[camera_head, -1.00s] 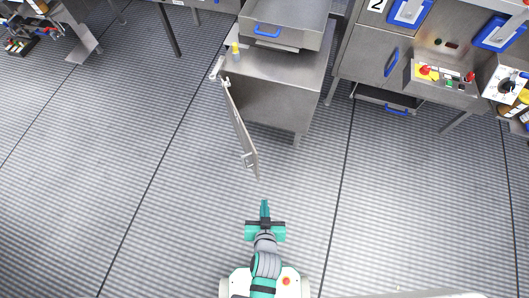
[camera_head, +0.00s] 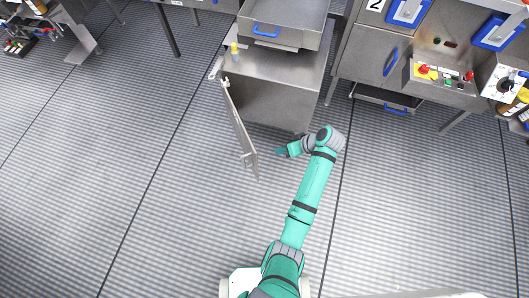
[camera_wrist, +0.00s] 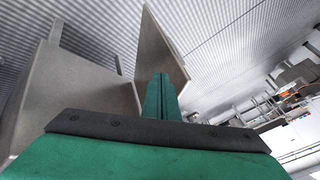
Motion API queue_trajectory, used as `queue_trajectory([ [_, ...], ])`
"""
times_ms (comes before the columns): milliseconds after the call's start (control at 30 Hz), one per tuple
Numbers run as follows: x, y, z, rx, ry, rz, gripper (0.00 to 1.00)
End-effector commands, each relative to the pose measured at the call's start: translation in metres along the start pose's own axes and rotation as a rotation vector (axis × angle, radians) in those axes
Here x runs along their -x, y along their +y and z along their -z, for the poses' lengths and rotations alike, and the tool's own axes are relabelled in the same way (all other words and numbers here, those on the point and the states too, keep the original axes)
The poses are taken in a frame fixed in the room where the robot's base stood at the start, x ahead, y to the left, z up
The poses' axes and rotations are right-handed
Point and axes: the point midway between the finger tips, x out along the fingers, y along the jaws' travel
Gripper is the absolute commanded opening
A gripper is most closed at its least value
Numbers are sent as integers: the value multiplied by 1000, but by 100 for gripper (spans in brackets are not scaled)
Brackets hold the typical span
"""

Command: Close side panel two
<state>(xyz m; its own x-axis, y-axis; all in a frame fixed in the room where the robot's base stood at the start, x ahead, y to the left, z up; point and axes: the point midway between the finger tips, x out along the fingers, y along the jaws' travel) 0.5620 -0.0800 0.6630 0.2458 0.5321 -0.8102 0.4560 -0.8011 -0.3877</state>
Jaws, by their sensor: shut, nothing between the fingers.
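The side panel (camera_head: 238,122) is a grey metal door. It stands swung open from the left front corner of a metal cabinet (camera_head: 272,78), with a latch near its free end. My gripper (camera_head: 280,152) is to the right of the panel's free end, in front of the cabinet opening. Its fingers are shut and empty, pointing left toward the panel, with a small gap between them in the head view. In the wrist view the shut fingers (camera_wrist: 161,92) show before a grey metal plate (camera_wrist: 160,50), seemingly the panel. I cannot tell there whether they touch.
A metal box with a blue handle (camera_head: 266,31) is on top of the cabinet. A yellow-topped item (camera_head: 235,50) stands at the cabinet's left edge. A machine marked 2 with a control box (camera_head: 440,82) stands at the right. The floor left of the panel is clear.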

Motion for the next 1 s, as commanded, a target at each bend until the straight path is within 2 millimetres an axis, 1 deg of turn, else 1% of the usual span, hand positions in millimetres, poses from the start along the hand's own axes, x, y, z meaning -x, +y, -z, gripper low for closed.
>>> queue_trajectory([
  [33,12,6,6,16,-12,18,0],
  [100,24,9,11,37,-27,45,0],
  [200,35,12,14,55,-42,69,0],
  [267,38,12,15,62,-47,78,0],
  [367,34,12,15,65,-51,84,0],
  [467,22,10,14,65,-52,85,0],
  [700,-20,7,12,64,-53,85,0],
  [967,-63,3,10,65,-52,83,0],
  [1000,-64,-4,9,66,-51,82,0],
])
